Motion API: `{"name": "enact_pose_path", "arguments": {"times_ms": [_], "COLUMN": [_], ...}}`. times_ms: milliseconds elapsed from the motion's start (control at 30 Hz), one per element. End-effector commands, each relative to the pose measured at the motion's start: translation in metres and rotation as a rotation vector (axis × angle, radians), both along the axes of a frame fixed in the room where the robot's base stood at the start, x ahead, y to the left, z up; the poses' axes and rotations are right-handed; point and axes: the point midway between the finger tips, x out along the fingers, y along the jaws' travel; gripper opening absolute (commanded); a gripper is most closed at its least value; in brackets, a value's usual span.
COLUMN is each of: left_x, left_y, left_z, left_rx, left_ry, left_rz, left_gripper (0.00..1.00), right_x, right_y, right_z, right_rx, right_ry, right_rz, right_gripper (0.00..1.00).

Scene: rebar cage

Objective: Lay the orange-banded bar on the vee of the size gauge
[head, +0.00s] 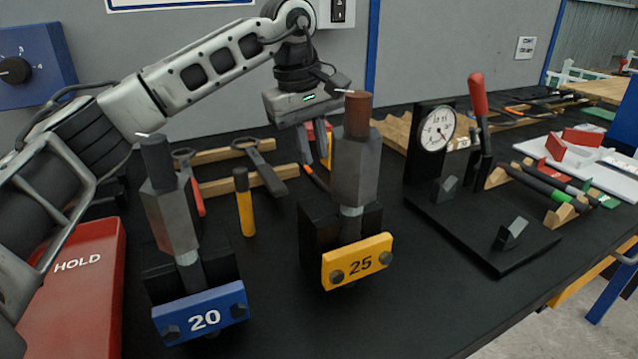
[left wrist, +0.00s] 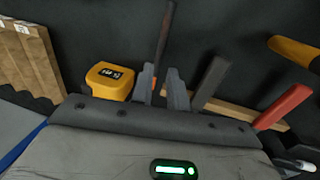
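The size gauge shows in the head view as a round white dial (head: 437,129) on a black upright, with a black base plate (head: 470,225) carrying two dark vee blocks, one near the dial (head: 446,189) and one at the front right (head: 510,233). A small orange patch (head: 513,112) shows among dark bars at the back right; I cannot tell whether it is the orange-banded bar. My left gripper (head: 304,153) points down behind the 25 block. My right gripper is not in view.
Blue-labelled 20 block (head: 205,318) and yellow-labelled 25 block (head: 357,262) stand in front. A red-handled lever (head: 478,95) rises by the dial. Green-banded bars (head: 545,187) rest right of it. A red HOLD tray (head: 80,270) is at left. A yellow tape measure (left wrist: 109,80) lies beside the fingers.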

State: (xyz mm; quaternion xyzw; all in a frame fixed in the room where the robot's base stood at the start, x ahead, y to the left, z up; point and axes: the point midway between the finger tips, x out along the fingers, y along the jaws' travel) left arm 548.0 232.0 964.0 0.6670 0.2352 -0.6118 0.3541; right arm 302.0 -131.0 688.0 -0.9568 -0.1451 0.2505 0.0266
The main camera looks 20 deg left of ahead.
Motion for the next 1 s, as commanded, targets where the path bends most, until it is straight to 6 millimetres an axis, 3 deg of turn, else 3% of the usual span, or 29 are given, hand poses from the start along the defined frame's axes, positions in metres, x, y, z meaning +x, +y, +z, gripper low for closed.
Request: {"name": "enact_pose_path", "arguments": {"times_ms": [433,633,700,1000], "left_x": [0.006,0.006,0.006,0.006], "left_y": [-0.009,-0.009,-0.009,-0.009], "left_z": [-0.05,-0.051,-0.051,-0.05], "left_rx": [0.001,0.0,0.001,-0.001], "left_ry": [0.002,0.0,0.001,-0.001], "left_rz": [0.0,0.0,0.0,0.0], "left_gripper": [0.16,0.16,0.0,0.0], "right_x": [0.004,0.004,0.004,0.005], "right_y": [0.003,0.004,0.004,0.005], "right_z": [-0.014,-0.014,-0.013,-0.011], "right_rx": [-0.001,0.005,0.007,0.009], "right_ry": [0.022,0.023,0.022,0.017], "right_rz": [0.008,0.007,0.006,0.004], "right_gripper": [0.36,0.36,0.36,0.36]}}
